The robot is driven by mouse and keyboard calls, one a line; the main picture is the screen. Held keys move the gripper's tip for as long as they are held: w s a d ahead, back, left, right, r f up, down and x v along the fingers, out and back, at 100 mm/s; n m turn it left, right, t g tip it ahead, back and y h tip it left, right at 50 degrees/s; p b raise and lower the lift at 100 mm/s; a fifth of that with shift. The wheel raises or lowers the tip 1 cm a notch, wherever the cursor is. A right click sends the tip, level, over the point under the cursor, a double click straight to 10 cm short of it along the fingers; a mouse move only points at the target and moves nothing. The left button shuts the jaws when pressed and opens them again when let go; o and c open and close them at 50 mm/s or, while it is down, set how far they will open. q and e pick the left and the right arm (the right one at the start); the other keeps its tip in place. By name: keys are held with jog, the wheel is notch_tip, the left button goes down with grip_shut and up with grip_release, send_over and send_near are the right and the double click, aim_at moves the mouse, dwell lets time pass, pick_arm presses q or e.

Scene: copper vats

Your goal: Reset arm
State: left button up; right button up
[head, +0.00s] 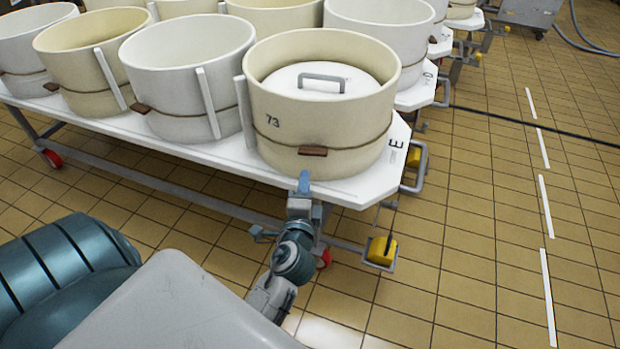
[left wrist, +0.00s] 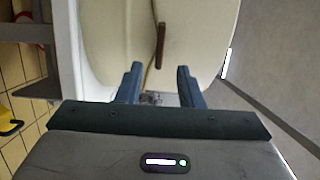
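My left gripper (head: 304,182) is at the front edge of the white cart, just below the cream vat marked 73 (head: 350,120). In the left wrist view its two fingers (left wrist: 160,72) stand apart with nothing between them. The cream wall of a vat (left wrist: 120,30) with a brown tab (left wrist: 160,45) fills the space beyond the fingers. Whether the fingers touch the vat or cart, I cannot tell. My left arm reaches forward from the bottom of the head view. My right gripper does not show.
The white cart top (head: 235,150) carries several vats; a lid with a grey handle (head: 322,82) lies inside vat 73. Yellow blocks (head: 381,250) and red wheels (head: 52,158) are low on the cart. Tiled floor (head: 470,220) on the right is mostly clear, crossed by a dark cable (head: 540,127).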

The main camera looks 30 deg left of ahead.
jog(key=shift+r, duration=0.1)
